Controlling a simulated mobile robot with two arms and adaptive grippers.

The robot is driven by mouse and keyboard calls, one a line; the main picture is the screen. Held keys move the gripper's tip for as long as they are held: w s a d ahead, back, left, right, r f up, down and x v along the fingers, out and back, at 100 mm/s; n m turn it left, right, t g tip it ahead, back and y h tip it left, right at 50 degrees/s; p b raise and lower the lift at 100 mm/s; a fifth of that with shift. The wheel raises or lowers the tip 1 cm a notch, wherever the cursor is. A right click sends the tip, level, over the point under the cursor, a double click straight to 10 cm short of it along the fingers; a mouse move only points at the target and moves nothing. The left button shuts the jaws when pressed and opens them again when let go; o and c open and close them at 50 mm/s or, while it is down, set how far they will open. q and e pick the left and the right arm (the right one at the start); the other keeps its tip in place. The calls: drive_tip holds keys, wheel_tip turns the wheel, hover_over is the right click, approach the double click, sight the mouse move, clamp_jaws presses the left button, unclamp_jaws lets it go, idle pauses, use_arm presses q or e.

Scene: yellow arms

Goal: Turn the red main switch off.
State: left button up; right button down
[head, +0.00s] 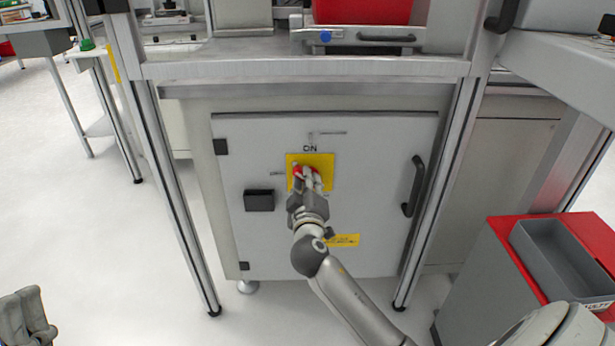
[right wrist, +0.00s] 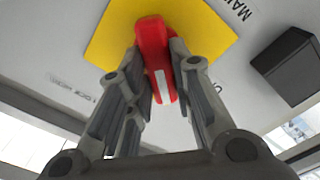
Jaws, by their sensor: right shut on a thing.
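The red main switch (head: 297,171) sits on a yellow plate (head: 325,160) on the grey cabinet door, under the letters "ON". My right gripper (head: 308,176) reaches up to it from below and hides most of its handle. In the right wrist view, the red handle (right wrist: 151,48) with a white stripe stands between the two fingers of my right gripper (right wrist: 160,62), which is shut on it. Which mark the handle points to is hard to tell. My left gripper (head: 28,315) shows at the lower left, away from the cabinet; its opening is unclear.
The cabinet door has a black handle (head: 414,186) at right and a black box (head: 259,200) left of the switch. Aluminium posts (head: 171,190) stand before the cabinet. A red-topped unit with a grey tray (head: 562,262) stands at right. The floor at left is clear.

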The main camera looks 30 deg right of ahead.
use_arm(q)
drive_tip(key=w+f+g+y+p, duration=0.25)
drive_tip(key=f+g, duration=0.25)
drive_tip(key=f, duration=0.3)
drive_tip(key=w+f+g+y+p, duration=0.1)
drive_tip(key=w+f+g+y, duration=0.1)
drive_tip(key=w+f+g, duration=0.35)
drive_tip(key=s+a+f+g+p, duration=0.1)
drive_tip(key=s+f+g, duration=0.1)
drive_tip(key=f, duration=0.2)
drive_tip(key=s+a+f+g+y+p, duration=0.1)
drive_tip(key=s+f+g, duration=0.2)
drive_tip(key=f, duration=0.2)
drive_tip(key=shift+a+f+n, duration=0.25)
drive_tip(key=shift+f+n, duration=0.05)
use_arm(e)
drive_tip(key=shift+w+a+f+n, duration=0.1)
drive_tip(key=shift+f+n, duration=0.05)
drive_tip(key=shift+n, duration=1.25)
drive_tip(key=shift+s+a+f+n, duration=0.1)
drive_tip(key=shift+f+n, duration=0.05)
drive_tip(key=shift+n, duration=1.25)
drive_tip(key=shift+w+f+n, duration=0.1)
drive_tip(key=shift+f+n, duration=0.05)
drive_tip(key=shift+n, duration=1.25)
drive_tip(key=c, duration=1.3)
unclamp_jaws()
